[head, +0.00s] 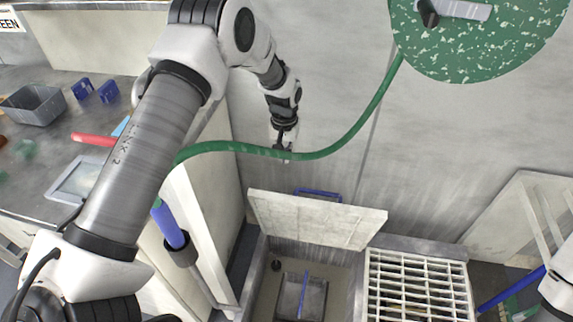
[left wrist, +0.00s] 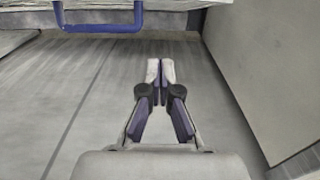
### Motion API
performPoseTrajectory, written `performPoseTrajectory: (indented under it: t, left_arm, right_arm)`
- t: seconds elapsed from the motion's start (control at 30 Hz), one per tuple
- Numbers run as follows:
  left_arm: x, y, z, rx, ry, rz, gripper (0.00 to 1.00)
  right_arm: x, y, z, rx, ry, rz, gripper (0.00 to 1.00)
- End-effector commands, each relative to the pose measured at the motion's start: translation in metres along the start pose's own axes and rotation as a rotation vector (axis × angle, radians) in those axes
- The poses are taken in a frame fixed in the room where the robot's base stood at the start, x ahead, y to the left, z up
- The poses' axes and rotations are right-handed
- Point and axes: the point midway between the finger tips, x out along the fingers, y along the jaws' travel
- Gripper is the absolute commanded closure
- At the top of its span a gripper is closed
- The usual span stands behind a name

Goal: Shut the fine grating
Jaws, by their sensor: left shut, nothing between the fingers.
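A pale, fine-surfaced panel (head: 315,218), which looks like the fine grating, stands raised and tilted over an open pit (head: 340,275). Its blue handle (head: 318,194) shows at its top edge, and also at the top of the left wrist view (left wrist: 100,18). My left gripper (head: 287,156) is shut and empty, beyond and above the panel's top edge, apart from the handle. Its closed fingers (left wrist: 160,72) point at the bare wall and floor area in the left wrist view. My right gripper is not in view; only part of that arm shows at the right edge.
A green hose (head: 350,130) hangs across by my left fingertips; I cannot tell if they touch. A coarse white grating (head: 418,290) lies flat right of the pit. A bench (head: 45,160) with a grey bin (head: 35,105) is at left. A pale panel leans at right.

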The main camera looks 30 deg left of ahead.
Motion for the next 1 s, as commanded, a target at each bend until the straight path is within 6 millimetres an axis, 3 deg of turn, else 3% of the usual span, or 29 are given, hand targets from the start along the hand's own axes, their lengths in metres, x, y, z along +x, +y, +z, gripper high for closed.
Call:
performPoseTrajectory:
  t: [0.4,0.6,1.0]
  left_arm:
    - [0.089,0.0,0.002,0.001,-0.003,-0.001,1.0]
    - [0.093,0.0,0.033,0.001,-0.004,-0.001,1.0]
    - [0.098,0.0,0.04,0.001,-0.001,-0.001,1.0]
  right_arm:
    - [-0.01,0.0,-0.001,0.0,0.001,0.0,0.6]
    - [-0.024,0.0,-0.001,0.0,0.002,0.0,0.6]
    - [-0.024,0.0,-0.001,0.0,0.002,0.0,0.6]
